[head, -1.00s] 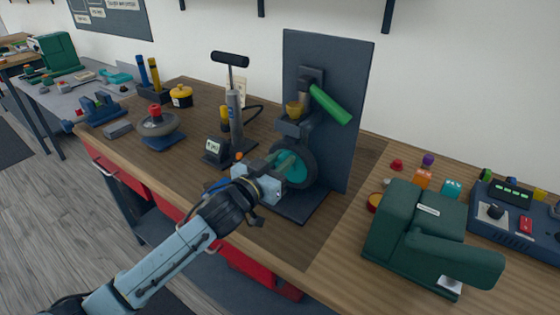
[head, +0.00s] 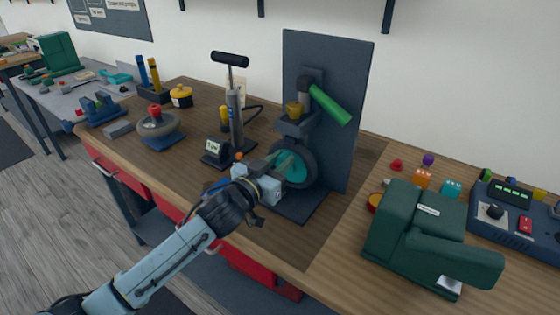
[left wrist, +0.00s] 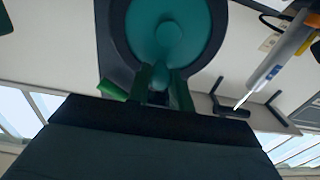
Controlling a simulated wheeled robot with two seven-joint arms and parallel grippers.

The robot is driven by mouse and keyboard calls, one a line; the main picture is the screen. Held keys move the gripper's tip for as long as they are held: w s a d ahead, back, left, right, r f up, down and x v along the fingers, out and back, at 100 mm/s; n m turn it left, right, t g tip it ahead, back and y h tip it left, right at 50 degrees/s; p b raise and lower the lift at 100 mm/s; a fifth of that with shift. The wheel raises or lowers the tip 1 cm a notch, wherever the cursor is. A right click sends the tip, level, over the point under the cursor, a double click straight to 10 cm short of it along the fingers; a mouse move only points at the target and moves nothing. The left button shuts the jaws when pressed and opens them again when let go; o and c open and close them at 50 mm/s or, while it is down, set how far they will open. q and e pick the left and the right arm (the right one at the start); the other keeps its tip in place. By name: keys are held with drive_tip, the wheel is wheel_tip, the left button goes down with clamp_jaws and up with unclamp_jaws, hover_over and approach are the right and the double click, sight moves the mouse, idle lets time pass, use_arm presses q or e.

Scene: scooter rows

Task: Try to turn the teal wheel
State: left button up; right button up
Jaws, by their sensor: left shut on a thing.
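The teal wheel (head: 297,169) has a dark tyre and stands upright on a dark stand in the head view. In the left wrist view its teal disc (left wrist: 168,30) with a round hub fills the upper middle. My left gripper (head: 278,167) comes in from the lower left and is shut at the wheel's front left side. Its fingers (left wrist: 162,88) show at the lower edge of the wheel in the left wrist view; the exact contact is partly hidden. My right gripper is not in view.
A green lever (head: 331,104) sticks out above the wheel from the dark backboard (head: 337,65). A hand pump (head: 234,110) and a small gauge box (head: 216,151) stand to the left. A dark green machine (head: 415,235) stands to the right on the wooden bench.

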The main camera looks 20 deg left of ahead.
use_arm(q)
drive_tip(key=shift+w+a, duration=0.1)
drive_tip(key=shift+a, duration=0.2)
idle(0.8)
drive_tip(key=shift+d, duration=0.3)
idle(0.9)
drive_tip(key=o, duration=2.1)
drive_tip(key=shift+d, duration=0.1)
drive_tip(key=shift+o, duration=0.2)
drive_tip(key=shift+p+v, duration=0.75)
drive_tip(key=shift+v, duration=0.9)
drive_tip(key=p+v, duration=0.1)
drive_tip(key=v, duration=0.4)
drive_tip(key=shift+p, duration=0.35)
